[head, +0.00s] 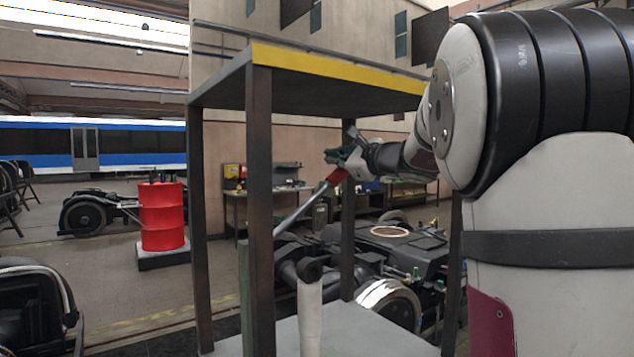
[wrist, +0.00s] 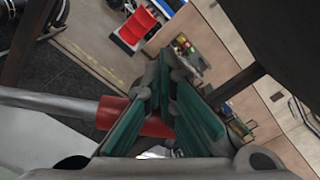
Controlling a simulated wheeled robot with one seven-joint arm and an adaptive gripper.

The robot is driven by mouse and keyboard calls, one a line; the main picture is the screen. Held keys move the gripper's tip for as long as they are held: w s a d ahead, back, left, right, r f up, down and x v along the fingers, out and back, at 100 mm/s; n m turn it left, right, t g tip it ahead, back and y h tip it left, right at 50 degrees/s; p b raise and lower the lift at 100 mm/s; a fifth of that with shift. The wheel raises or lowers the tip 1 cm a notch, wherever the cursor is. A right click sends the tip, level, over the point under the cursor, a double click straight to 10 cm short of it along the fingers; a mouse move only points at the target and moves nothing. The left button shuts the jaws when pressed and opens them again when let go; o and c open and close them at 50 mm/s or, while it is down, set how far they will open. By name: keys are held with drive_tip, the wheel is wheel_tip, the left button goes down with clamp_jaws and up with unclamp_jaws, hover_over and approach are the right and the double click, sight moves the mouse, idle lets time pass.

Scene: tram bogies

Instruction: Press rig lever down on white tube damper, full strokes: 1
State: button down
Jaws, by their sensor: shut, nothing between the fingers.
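The rig lever (head: 296,213) is a grey bar with a red grip (head: 337,176). It slants up to the right inside the rig frame. My gripper (head: 338,157) is at the raised end, right at the red grip. In the wrist view, the lever (wrist: 50,102) enters from the left and its red grip (wrist: 113,112) passes behind the green-padded left finger. My gripper (wrist: 168,68) is shut with nothing held; I cannot tell whether it touches the grip. The white tube damper (head: 310,322) stands upright with a dark eye on top; its lower end is cut off.
The rig frame has dark posts (head: 259,200) and a yellow-edged top (head: 335,67) above my gripper. A black bogie (head: 400,250) lies behind it.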

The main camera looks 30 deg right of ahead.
sight(342, 171)
drive_tip(key=shift+d+f, duration=0.1)
drive_tip(key=shift+f, duration=0.05)
drive_tip(key=shift+w+d+f+b, duration=0.1)
drive_tip(key=shift+d+f+b, duration=1)
drive_tip(key=shift+f+b, duration=0.35)
drive_tip(key=shift+d+f+b, duration=0.5)
drive_tip(key=shift+f+b, duration=0.35)
drive_tip(key=shift+d+f+b, duration=0.45)
drive_tip(key=shift+f+b, duration=0.35)
